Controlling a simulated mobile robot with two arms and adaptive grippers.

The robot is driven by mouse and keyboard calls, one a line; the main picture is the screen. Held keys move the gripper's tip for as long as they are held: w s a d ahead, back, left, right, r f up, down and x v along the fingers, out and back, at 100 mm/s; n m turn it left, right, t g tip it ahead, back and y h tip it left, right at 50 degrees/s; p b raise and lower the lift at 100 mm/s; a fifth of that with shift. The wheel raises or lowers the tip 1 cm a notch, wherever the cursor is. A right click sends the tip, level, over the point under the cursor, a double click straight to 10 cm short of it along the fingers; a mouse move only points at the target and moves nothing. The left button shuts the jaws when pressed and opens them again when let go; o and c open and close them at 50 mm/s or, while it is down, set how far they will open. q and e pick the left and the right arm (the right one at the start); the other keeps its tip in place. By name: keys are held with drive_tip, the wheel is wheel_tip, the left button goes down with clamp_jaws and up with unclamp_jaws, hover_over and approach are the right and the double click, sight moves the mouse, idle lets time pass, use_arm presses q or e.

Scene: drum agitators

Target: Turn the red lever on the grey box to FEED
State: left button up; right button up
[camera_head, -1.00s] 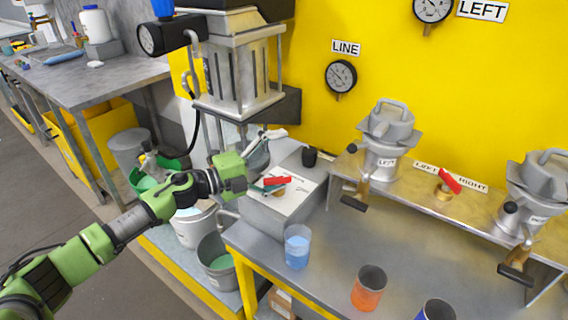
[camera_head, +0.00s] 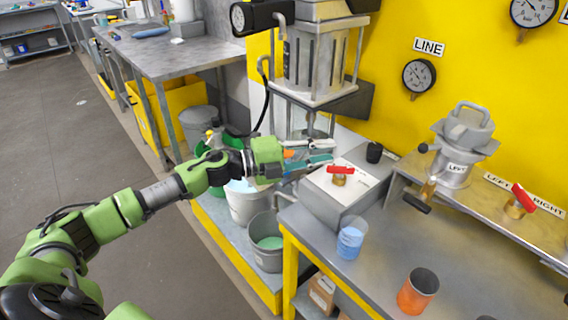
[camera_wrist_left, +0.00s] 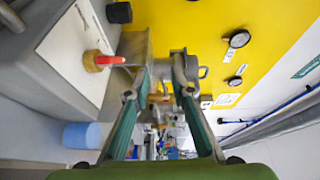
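The grey box (camera_head: 325,208) stands on the bench's left end with a pale label plate on top. The red lever (camera_head: 341,169) sits on a brass hub on that plate and lies roughly level. The plate's lettering is too small to read. My left gripper (camera_head: 328,152) is just left of and behind the lever, its fingers apart with nothing between them. In the left wrist view the red lever (camera_wrist_left: 108,60) is beside the left finger, outside the gap of the open gripper (camera_wrist_left: 165,72); I cannot tell whether they touch. My right gripper is not in view.
A black knob (camera_head: 374,152) stands at the box's back corner. A blue cup (camera_head: 350,240) and an orange cup (camera_head: 417,291) stand on the bench. The grey agitator (camera_head: 312,60) is behind my gripper; buckets (camera_head: 266,243) stand below. Another red lever (camera_head: 523,198) is on the shelf.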

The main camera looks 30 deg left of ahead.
use_arm(q)
drive_tip(key=b+v, duration=0.5)
drive_tip(key=v, duration=0.4)
drive_tip(key=shift+s+f, duration=0.2)
drive_tip(key=shift+f, duration=0.45)
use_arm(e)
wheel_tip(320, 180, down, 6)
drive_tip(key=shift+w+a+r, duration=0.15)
use_arm(q)
drive_tip(key=shift+d, duration=0.15)
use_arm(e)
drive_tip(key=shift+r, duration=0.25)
